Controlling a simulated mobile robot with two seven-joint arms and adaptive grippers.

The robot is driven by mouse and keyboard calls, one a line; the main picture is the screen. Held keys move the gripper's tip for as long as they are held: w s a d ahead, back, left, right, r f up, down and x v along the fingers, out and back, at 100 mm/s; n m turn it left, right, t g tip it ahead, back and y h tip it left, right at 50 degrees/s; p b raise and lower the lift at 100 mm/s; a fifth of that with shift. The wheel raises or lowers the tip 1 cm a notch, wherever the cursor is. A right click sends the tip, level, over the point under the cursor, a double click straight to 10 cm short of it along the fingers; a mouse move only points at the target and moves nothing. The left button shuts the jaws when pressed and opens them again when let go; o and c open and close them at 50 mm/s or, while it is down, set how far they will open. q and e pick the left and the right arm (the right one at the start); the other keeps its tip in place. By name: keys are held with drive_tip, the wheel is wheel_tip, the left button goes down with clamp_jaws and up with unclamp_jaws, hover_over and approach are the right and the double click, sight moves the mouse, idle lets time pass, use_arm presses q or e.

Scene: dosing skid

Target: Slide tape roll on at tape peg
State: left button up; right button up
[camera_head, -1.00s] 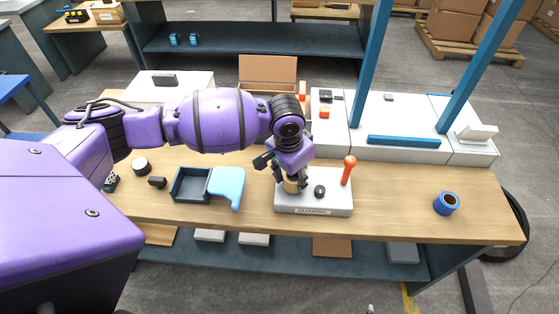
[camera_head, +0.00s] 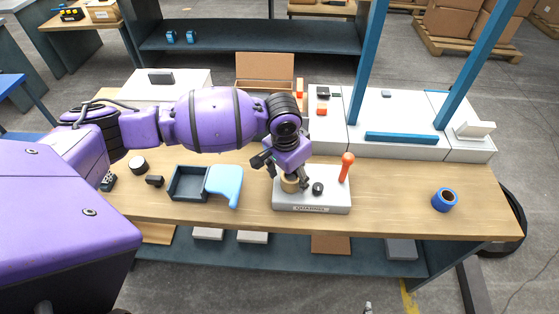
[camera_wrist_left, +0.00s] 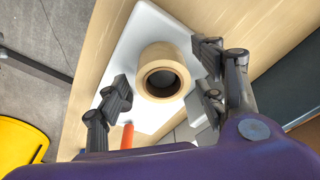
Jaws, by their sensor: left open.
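A tan tape roll (camera_head: 289,184) sits on the left part of a white base plate (camera_head: 320,205). In the wrist view the tape roll (camera_wrist_left: 164,57) shows from above, with a dark hole. A round form shows inside the hole, but I cannot tell if it is the tape peg. My left gripper (camera_head: 287,178) is open above the roll, with its fingers apart on either side. In the wrist view the gripper (camera_wrist_left: 163,86) shows gaps between both fingers and the roll. My right gripper is not in view.
An orange-topped post (camera_head: 346,165) and a black knob (camera_head: 318,188) stand on the plate right of the roll. A blue roll (camera_head: 445,200) lies on the bench at right. A dark tray (camera_head: 188,197) and light-blue piece (camera_head: 225,182) lie left.

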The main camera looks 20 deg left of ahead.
use_arm(q)
wheel_tip(320, 180, up, 11)
drive_tip(key=s, duration=0.1)
drive_tip(key=shift+s+a+r, duration=0.2)
drive_tip(key=shift+a, duration=0.15)
idle(0.4)
drive_tip(key=s+d+f+t+h, duration=0.1)
drive_tip(key=s+d+f, duration=0.2)
drive_tip(key=s+f, duration=0.35)
drive_tip(key=s+d+f+h, duration=0.2)
drive_tip(key=s+d+f, duration=0.2)
drive_tip(key=s+f, duration=0.25)
drive_tip(key=s+a+f+n+y, duration=0.2)
drive_tip(key=s+a+n, duration=0.1)
drive_tip(key=s+a, duration=0.6)
drive_tip(key=s+a+f+n+y, duration=0.2)
drive_tip(key=s+a+n+y, duration=0.1)
drive_tip(key=s+a, duration=0.55)
drive_tip(key=w+d+f+t, duration=0.3)
drive_tip(key=f, duration=0.3)
drive_tip(key=w+d+f+t+h, duration=0.1)
drive_tip(key=w+d+f+t, duration=0.2)
drive_tip(key=f, duration=0.3)
drive_tip(key=shift+w+d+m+h, duration=0.2)
drive_tip(key=shift+m+h, duration=0.1)
drive_tip(key=shift+f, duration=0.1)
